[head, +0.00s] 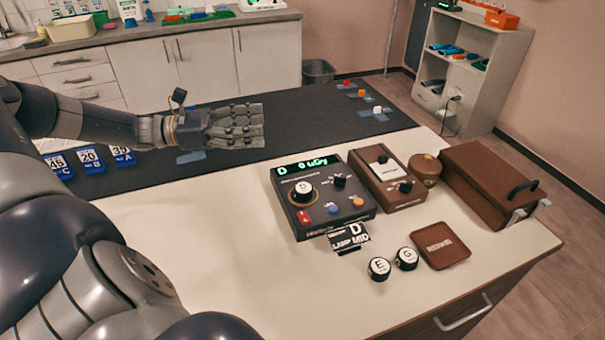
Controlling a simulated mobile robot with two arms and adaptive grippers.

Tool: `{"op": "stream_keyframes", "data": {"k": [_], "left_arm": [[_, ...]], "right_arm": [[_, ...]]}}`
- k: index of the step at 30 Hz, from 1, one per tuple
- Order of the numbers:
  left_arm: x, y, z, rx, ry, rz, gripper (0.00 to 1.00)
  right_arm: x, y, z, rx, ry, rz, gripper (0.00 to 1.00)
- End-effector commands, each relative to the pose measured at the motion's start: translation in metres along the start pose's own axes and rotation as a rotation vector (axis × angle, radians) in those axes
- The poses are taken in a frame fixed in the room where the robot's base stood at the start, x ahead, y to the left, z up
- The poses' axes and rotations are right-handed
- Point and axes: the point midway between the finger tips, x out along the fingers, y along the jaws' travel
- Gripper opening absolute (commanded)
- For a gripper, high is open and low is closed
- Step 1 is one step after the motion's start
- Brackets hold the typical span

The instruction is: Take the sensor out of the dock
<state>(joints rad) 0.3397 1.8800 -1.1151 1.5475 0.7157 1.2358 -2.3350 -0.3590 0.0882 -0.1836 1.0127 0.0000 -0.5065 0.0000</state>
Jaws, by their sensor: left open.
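A round black sensor with a white top marked D (303,188) sits in the dock at the upper left of a dark box-shaped meter (330,215). The meter's green display shows D and a reading. Two similar loose sensors, E (379,268) and G (405,258), stand on the pale tabletop in front of it. My left gripper (258,125) is open and empty over the dark mat, behind and left of the meter, apart from the sensor. My right gripper is not in view.
A brown device (387,178), a round brown tin (425,168) and a brown case with a handle (493,180) stand right of the meter. A brown pad (440,246) and a LAMP MID sign (348,238) are in front. The pale tabletop (220,235) left of the meter is clear.

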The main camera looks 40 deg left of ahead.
Motion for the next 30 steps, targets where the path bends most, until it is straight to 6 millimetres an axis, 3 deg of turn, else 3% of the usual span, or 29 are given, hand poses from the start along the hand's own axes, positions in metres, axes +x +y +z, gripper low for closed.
{"op": "stream_keyframes", "data": {"k": [1,15,21,26,30], "left_arm": [[0.0,0.0,-0.03,0.0,0.0,0.0,0.64],[0.0,0.0,-0.155,0.0,0.0,0.0,0.64],[0.0,0.0,-0.184,0.0,0.0,0.0,0.64],[0.003,0.0,-0.189,0.0,-0.001,-0.001,0.64],[0.022,-0.001,-0.187,-0.002,-0.003,-0.003,0.64]], "right_arm": [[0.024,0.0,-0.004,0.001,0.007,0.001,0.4],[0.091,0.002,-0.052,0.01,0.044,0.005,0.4],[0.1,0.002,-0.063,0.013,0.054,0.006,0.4],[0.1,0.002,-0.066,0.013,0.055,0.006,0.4],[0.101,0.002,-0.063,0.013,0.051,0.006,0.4]]}}
